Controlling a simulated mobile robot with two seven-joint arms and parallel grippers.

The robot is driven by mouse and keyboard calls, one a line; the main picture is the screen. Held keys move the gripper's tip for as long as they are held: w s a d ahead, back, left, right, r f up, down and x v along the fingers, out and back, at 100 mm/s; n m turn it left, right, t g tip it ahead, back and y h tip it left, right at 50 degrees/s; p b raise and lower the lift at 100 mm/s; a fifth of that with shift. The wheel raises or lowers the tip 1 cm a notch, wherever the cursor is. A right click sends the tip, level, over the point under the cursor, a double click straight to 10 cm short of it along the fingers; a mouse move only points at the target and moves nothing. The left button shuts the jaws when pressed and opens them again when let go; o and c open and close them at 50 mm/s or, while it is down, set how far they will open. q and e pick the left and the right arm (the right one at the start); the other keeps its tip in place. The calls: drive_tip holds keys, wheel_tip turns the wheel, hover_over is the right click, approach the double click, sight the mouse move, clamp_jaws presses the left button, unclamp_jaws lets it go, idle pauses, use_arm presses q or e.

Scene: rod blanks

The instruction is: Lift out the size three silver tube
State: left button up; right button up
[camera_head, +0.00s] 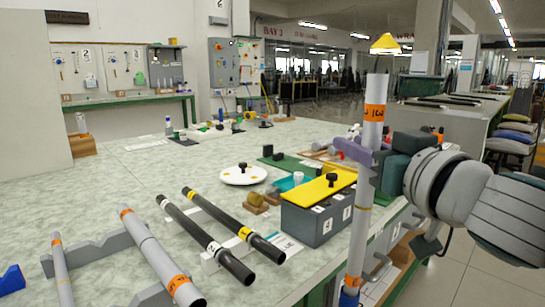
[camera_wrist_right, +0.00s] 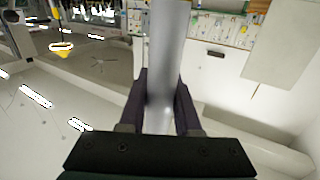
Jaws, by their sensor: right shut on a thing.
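A long silver tube (camera_head: 358,225) stands nearly upright at the right of the head view, with an orange band marked 3 near its top. My right gripper (camera_head: 367,155) is shut around it below that band. In the right wrist view the tube (camera_wrist_right: 166,50) runs up between the dark fingers of the gripper (camera_wrist_right: 160,110). Blue shows at the tube's lower end, at the frame's bottom edge. Another silver tube (camera_head: 150,245) with orange bands and a thinner one (camera_head: 61,268) lie on a grey rack at the left. My left gripper is not in view.
Two black tubes (camera_head: 190,222) (camera_head: 225,214) lie on supports in the middle of the table. A grey box with a yellow top (camera_head: 318,188) stands beside the held tube. A white round plate (camera_head: 242,175) lies behind.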

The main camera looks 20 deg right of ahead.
wheel_tip(320, 180, up, 6)
drive_tip(key=p, duration=0.3)
drive_tip(key=shift+f, duration=0.2)
